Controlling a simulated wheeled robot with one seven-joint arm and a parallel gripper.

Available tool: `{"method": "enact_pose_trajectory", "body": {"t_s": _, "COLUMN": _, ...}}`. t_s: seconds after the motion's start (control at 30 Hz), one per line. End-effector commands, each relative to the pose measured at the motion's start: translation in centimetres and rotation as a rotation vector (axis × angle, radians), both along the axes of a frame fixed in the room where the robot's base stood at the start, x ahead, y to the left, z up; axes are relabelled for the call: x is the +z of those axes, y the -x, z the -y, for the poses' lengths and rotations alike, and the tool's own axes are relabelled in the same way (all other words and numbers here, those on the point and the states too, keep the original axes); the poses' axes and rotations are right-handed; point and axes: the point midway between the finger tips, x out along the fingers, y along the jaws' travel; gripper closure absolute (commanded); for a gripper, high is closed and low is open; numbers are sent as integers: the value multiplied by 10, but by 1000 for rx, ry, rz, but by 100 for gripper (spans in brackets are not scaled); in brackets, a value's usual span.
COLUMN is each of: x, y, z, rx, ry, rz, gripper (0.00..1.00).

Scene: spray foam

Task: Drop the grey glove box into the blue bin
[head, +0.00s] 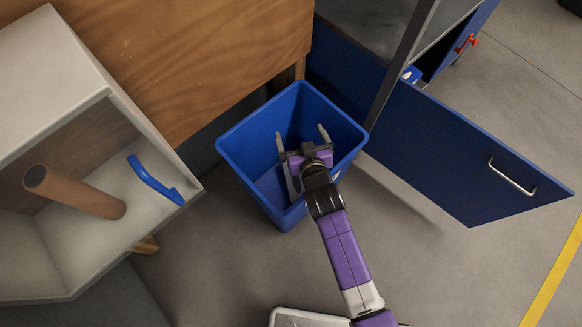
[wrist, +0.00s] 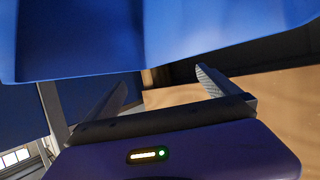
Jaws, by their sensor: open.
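The blue bin (head: 235,150) stands on the floor in the middle of the head view, and its blue wall fills the top of the wrist view (wrist: 200,35). My gripper (head: 300,133) is over the bin's opening. Its two fingers are spread with nothing between them; they also show in the wrist view (wrist: 161,78). I cannot make out a grey glove box between the fingers or in the visible part of the bin. My gripper and arm hide part of the bin's inside.
A pale grey open-fronted box (head: 45,55) at left holds a brown tube (head: 75,192) and a blue handle-shaped thing (head: 153,180). A wooden panel (head: 190,60) stands behind the bin. An open blue cabinet door (head: 470,165) stands to the right. Floor at lower right is clear.

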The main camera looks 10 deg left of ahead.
Motion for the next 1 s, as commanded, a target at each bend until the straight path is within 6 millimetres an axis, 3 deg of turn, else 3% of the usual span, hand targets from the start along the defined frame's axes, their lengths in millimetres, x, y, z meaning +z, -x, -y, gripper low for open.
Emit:
{"method": "enact_pose_trajectory", "body": {"t_s": 0.2, "x": 16, "y": 32, "z": 13, "rx": -2, "ry": -1, "rz": -1, "gripper": 0}}
{"method": "enact_pose_trajectory", "body": {"t_s": 0.4, "x": 23, "y": 49, "z": 20, "rx": 0, "ry": -1, "rz": 0, "gripper": 0}}
{"method": "enact_pose_trajectory", "body": {"t_s": 1.0, "x": 24, "y": 52, "z": 21, "rx": 1, "ry": 1, "rz": 3, "gripper": 0}}
